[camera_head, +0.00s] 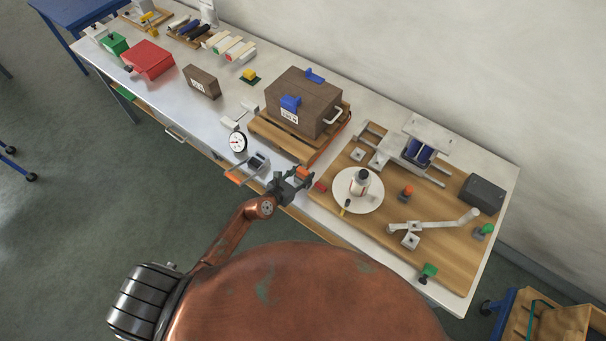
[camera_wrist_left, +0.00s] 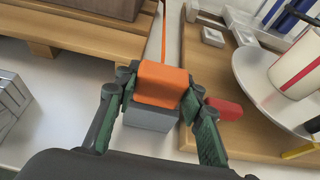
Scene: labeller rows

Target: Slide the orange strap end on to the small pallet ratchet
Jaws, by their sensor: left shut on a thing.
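My left gripper (camera_head: 294,183) is shut on the orange strap end (camera_wrist_left: 162,82), a blocky piece between its green-padded fingers. A grey block (camera_wrist_left: 150,119) shows just below the orange piece; I cannot tell whether it is part of it. The orange strap (camera_wrist_left: 164,40) runs from the piece up past the pallet's edge. The small wooden pallet (camera_head: 262,134) carries a brown box (camera_head: 290,105) with blue corner pieces. A grey metal device (camera_head: 257,163), possibly the ratchet, sits at the table's front edge left of the gripper, apart from the strap end. My right gripper is out of view.
A dial gauge (camera_head: 237,142) stands left.

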